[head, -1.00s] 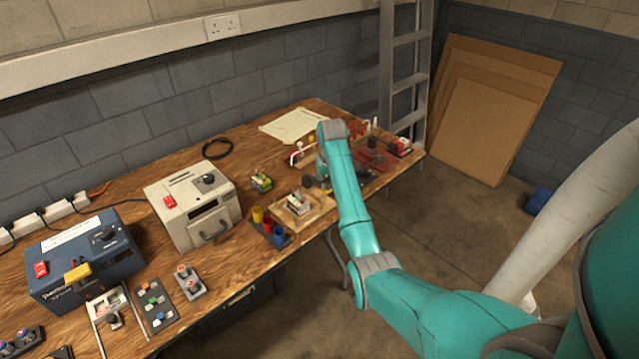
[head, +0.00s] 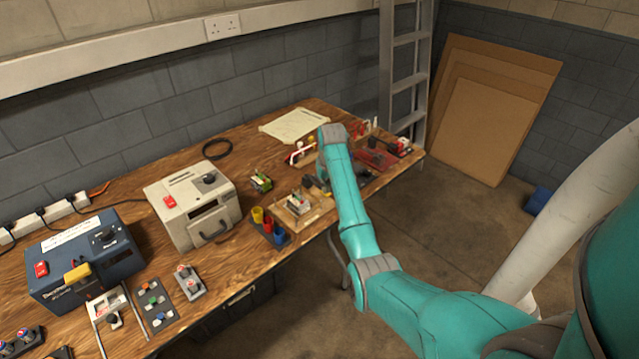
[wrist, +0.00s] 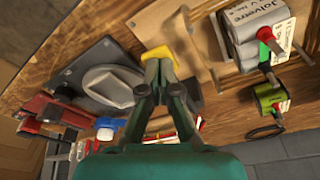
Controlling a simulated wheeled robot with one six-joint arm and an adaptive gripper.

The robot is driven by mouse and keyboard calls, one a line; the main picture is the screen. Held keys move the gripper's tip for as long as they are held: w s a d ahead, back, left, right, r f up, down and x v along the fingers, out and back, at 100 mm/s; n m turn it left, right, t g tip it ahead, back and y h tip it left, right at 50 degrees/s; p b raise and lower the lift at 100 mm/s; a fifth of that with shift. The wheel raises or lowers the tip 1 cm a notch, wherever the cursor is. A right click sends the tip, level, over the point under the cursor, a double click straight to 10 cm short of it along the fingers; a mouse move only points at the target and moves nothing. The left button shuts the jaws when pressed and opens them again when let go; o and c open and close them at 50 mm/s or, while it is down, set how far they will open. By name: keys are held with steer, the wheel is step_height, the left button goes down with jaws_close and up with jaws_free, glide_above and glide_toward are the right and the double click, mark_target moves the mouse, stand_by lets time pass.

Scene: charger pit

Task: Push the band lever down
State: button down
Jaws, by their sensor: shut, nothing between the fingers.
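A yellow block (wrist: 161,54), which looks like the band lever's grip, shows just beyond my fingertips in the wrist view. It lies between a dark plate with a grey oval ring (wrist: 107,86) and a wooden battery stand. My gripper (wrist: 160,75) is shut and empty, with its tips very close to the yellow block; I cannot tell if they touch. The fingers hide the lower part of the block and whatever carries it. In the head view my arm covers most of this spot on the workbench (head: 160,165).
The wooden stand (head: 322,207) with a labelled battery (wrist: 258,25) is close beside my gripper. A small green item (wrist: 270,98) and red items (wrist: 48,108) are nearby. A cream charger box (head: 195,215) and blue box (head: 85,265) stand farther left. A ladder (head: 408,75) is behind.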

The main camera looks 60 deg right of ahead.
steer(key=shift+f, duration=0.75)
steer(key=shift+r, duration=4.2)
